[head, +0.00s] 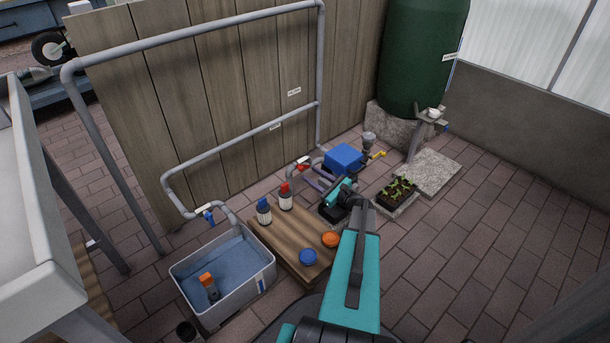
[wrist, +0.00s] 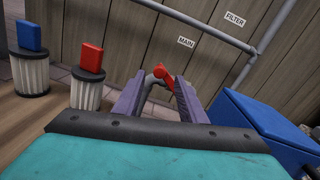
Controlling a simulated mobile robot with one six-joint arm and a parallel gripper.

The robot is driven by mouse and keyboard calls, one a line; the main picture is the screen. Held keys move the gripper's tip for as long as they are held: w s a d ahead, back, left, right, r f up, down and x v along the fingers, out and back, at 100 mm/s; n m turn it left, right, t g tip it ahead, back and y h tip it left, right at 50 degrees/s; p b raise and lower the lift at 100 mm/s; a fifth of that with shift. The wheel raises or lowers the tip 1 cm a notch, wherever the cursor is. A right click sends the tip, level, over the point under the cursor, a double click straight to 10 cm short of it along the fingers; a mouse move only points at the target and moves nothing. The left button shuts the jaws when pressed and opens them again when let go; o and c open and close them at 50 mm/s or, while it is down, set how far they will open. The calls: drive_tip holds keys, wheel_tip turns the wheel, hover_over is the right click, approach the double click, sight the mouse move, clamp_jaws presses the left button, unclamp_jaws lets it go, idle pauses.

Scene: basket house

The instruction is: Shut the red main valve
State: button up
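The main valve has a red lever handle (head: 303,167) on a grey pipe by the wooden wall. In the wrist view the red lever (wrist: 163,60) stands tilted beyond my fingertips, beside the pipe's bend and below the MAIN label (wrist: 186,42). My gripper (head: 314,177) is low, close to the valve. In the wrist view my gripper (wrist: 159,86) is open, its two purple fingers apart with nothing clearly held. The lever shows in the gap, towards the far side. I cannot tell whether a finger touches it.
A red-topped cartridge (wrist: 87,80) and a blue-topped cartridge (wrist: 30,65) stand left of my gripper on a wooden platform (head: 290,235). A blue box (head: 344,157) is close on the right. A water tub (head: 205,300) sits front left.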

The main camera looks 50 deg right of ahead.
sight(302, 170)
drive_tip(key=shift+w+b, duration=0.65)
drive_tip(key=shift+w, duration=1.55)
clamp_jaws()
